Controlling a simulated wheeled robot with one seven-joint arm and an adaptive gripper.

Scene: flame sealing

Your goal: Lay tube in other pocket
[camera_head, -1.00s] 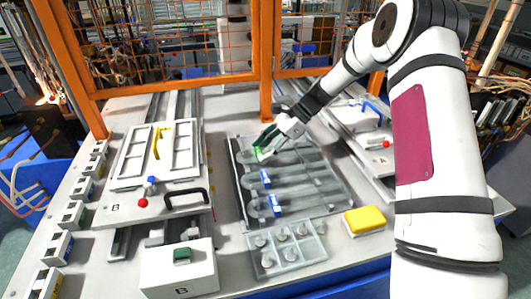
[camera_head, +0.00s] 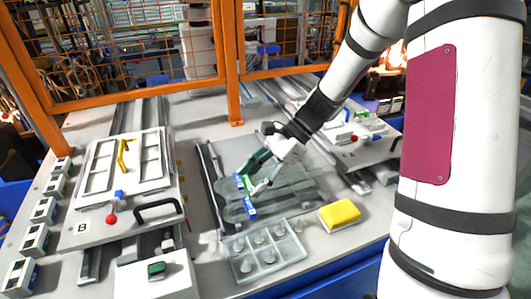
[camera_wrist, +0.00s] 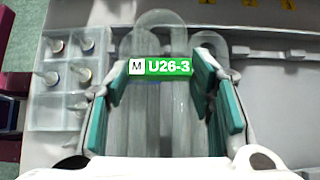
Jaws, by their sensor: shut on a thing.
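My gripper (camera_head: 258,172) is shut on a clear tube with a green label (camera_head: 242,183). In the wrist view my green finger pads (camera_wrist: 158,108) stand either side of this tube, and its label (camera_wrist: 160,67) reads U26-3 with an M. The tube is over the grey tray (camera_head: 212,190), near its middle; I cannot tell whether it touches the tray. A tube with a blue label (camera_head: 249,207) lies in the tray just in front of it. In the wrist view other clear tubes (camera_wrist: 209,42) show beside the held one. My gripper hides part of the tray and pockets.
A clear rack (camera_head: 268,252) with several round plugs stands in front of the tray. A yellow sponge (camera_head: 340,214) lies right of it. Fixture B (camera_head: 120,215), with a white frame and yellow piece, is at left. Another fixture (camera_head: 365,140) stands at right.

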